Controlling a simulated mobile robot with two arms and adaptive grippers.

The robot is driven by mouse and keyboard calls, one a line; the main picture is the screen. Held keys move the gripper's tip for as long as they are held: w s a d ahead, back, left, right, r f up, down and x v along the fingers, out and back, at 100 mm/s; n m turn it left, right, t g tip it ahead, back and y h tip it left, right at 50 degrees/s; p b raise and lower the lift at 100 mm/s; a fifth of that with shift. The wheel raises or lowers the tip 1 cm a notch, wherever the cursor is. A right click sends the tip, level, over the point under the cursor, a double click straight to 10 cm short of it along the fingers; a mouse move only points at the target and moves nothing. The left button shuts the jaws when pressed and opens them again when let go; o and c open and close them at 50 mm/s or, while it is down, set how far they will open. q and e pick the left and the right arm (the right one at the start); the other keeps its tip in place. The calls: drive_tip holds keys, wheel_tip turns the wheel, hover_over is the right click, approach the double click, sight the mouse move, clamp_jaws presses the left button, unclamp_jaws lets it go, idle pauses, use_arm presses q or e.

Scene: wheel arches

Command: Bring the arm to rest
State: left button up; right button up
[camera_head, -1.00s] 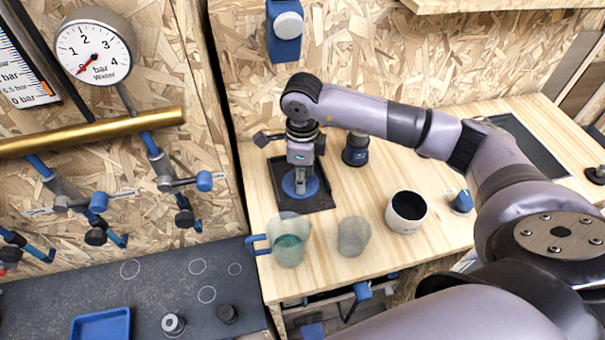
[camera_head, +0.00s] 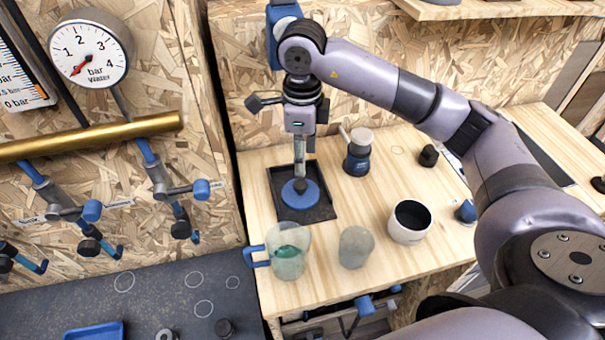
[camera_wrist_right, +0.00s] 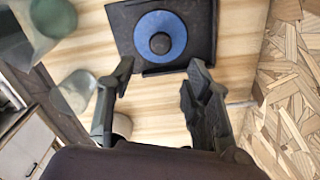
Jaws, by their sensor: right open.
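My right gripper (camera_head: 300,168) points down above the wooden table, over a black square tray (camera_head: 322,213) that holds a blue disc (camera_head: 313,193) with a dark knob. In the right wrist view the fingers (camera_wrist_right: 155,90) are spread with nothing between them. The blue disc (camera_wrist_right: 171,28) with its dark knob lies on the tray (camera_wrist_right: 205,35) beyond the fingertips, apart from them. My right arm comes in from the right of the head view. My left gripper is not in view.
A clear jug (camera_head: 288,262) with a blue handle, a frosted cup (camera_head: 355,247) and a white pot (camera_head: 408,232) stand in front of the tray. A wooden wall with a pressure gauge (camera_head: 92,50) and valves is at left.

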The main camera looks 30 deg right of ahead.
wheel_tip(320, 180, up, 2)
drive_tip(key=shift+r, duration=0.15)
idle(0.5)
